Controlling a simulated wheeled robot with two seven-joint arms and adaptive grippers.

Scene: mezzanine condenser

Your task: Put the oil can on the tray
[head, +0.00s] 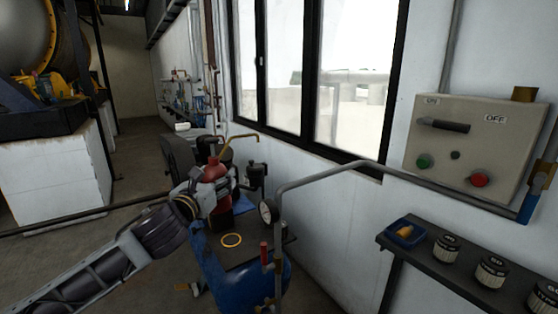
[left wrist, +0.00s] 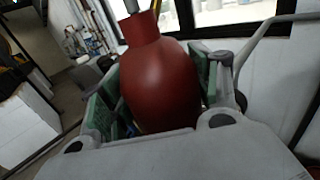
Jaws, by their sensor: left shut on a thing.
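The oil can (head: 215,168) is red with a thin brass spout reaching up and to the right. My left gripper (head: 213,194) is shut on its body and holds it upright, or nearly so, over or beside the dark top of a blue tank. In the left wrist view the red can (left wrist: 162,85) sits between the green finger pads, its neck at the top. Its base is hidden, so I cannot tell whether it touches anything. A small blue tray (head: 396,240) with a yellow thing in it lies on the wall shelf at right. My right gripper is out of view.
A blue tank (head: 235,285) with a dark top (head: 255,247) carries a yellow ring (head: 231,240). A grey pipe (head: 340,165) with a gauge (head: 267,212) runs between it and the shelf (head: 425,262). Several lidded jars (head: 491,271) stand on the shelf below a control box (head: 470,145).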

